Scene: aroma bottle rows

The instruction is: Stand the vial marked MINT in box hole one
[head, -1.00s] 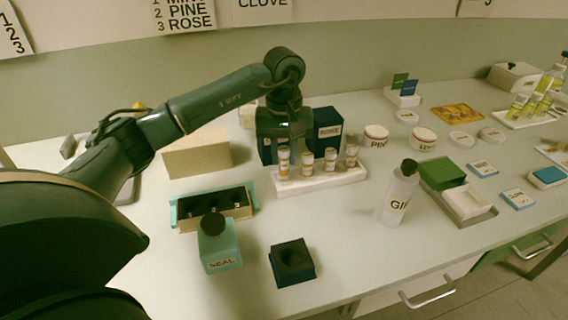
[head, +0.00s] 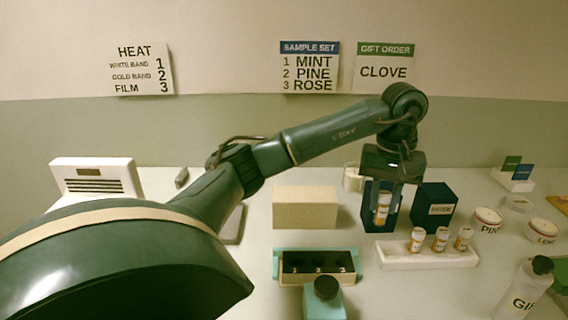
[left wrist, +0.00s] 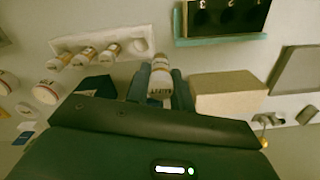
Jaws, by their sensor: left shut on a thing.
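My left gripper (head: 381,216) is shut on a white-capped vial (head: 382,203) with an orange band and holds it upright, above and behind the left end of a white rack (head: 400,262). The held vial also shows between the fingers in the left wrist view (left wrist: 160,78); I cannot read its label surely. Several similar vials, one of them here (head: 441,238), stand in the rack. The open box (head: 300,281) with a dark inside and a row of holes sits left of the rack; it also shows in the left wrist view (left wrist: 222,41). My right gripper is out of view.
A wall sign (head: 309,68) lists 1 MINT, 2 PINE, 3 ROSE. A teal bottle (head: 324,303) stands in front of the box, a tan block (head: 305,208) behind it. A dark blue box (head: 434,208) is right of my gripper. A white bottle (head: 522,291) stands at front right.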

